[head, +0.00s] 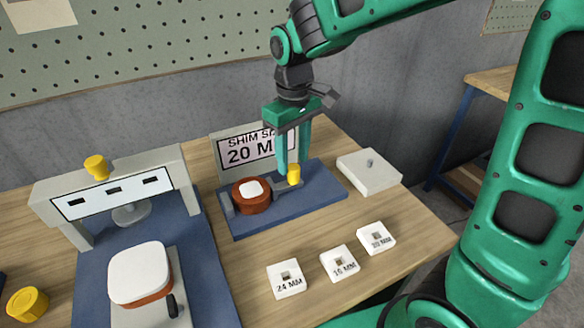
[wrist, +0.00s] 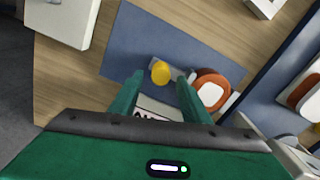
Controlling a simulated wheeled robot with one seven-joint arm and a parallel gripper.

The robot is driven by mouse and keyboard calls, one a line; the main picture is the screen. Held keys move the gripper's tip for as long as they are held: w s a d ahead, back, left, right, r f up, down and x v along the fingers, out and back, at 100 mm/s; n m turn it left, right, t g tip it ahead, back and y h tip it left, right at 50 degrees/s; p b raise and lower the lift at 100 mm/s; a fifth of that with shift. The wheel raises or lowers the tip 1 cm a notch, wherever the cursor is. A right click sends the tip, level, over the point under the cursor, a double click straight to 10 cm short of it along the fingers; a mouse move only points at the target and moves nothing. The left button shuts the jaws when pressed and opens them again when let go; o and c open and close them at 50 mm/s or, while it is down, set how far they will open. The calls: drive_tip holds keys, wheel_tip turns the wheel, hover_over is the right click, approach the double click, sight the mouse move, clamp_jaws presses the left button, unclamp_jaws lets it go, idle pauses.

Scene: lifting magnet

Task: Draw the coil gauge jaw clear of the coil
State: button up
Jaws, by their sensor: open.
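The coil gauge has a blue base (head: 325,189) with a copper-coloured, white-topped coil (head: 251,196) on its left part. A grey jaw (head: 282,186) with a yellow knob (head: 294,174) lies at the coil's right side; I cannot tell whether it touches. My gripper (head: 292,163) points down at the knob, open. In the wrist view the yellow knob (wrist: 160,72) appears between the two fingertips, with the coil (wrist: 212,90) to the right. Whether the fingers reach down to the knob's height is unclear.
A "SHIM" sign reading 20 M (head: 250,148) stands behind the gauge, partly hidden by my fingers. Three white labelled blocks, including 24 MM (head: 287,279), lie in front. A white lidded box (head: 369,170) is at right. A grey frame (head: 115,187) with another coil (head: 140,275) stands left.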

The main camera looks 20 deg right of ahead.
sight(293, 166)
drive_tip(key=shift+f, duration=1.95)
drive_tip(key=shift+c, duration=0.3)
drive_tip(key=c, duration=1)
drive_tip(key=shift+w+d, duration=0.2)
drive_tip(key=shift+d, duration=0.7)
drive_tip(key=shift+w+d, duration=0.15)
drive_tip(key=shift+d, duration=0.7)
drive_tip(key=o, duration=1.1)
drive_tip(key=shift+c, duration=0.2)
drive_tip(key=shift+r, duration=0.1)
